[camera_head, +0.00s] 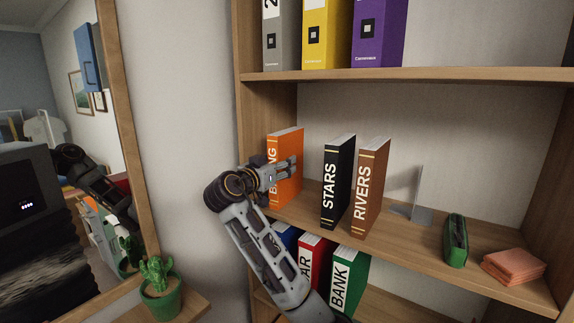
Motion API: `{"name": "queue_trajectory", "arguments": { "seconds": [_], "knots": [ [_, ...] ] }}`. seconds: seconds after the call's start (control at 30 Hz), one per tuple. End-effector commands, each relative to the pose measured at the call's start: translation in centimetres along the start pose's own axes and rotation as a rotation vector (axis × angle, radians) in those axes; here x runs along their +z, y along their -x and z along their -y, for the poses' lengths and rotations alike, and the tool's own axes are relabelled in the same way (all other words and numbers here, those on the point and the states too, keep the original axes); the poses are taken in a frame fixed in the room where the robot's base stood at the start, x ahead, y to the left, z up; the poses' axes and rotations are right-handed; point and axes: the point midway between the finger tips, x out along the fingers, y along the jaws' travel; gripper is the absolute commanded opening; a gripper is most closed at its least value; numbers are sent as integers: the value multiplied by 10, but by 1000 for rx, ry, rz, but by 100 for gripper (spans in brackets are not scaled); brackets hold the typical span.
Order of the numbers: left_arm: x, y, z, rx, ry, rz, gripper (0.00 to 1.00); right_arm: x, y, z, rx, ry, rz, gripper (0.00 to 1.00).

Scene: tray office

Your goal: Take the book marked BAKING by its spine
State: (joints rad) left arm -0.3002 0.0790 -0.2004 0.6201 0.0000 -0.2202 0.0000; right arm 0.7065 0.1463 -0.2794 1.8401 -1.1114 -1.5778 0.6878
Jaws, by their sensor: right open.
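The orange book (289,195) marked BAKING stands upright on the middle shelf, at its left end. Its spine faces out to the left. My right gripper (293,167) is open and lies across the book in this view, hiding the middle letters of its spine title. I cannot tell whether the fingers touch the book or stand a little in front of it. My left gripper is not directly in view.
Black STARS (337,182) and brown RIVERS (370,187) books stand to the right, beyond a gap. A metal bookend (421,212), green case (456,240) and coral stack (513,266) follow. Binders (350,282) stand below. A mirror (112,80) and potted cactus (160,300) are left.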

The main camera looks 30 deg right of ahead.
Motion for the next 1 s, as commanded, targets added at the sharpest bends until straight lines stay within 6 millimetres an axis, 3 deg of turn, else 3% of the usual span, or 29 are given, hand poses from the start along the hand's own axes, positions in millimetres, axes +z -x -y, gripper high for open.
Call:
{"name": "queue_trajectory", "arguments": {
  "seconds": [0.27,0.77,1.0],
  "knots": [
    [-1,10,0,0,0,0,74,-2,-24,-1,1,1,-2,57],
    [-1,9,2,-1,0,0,74,-1,-25,-1,0,0,-1,57],
    [-1,9,2,-1,0,0,74,-1,-24,-1,0,0,-1,26]
  ]
}}
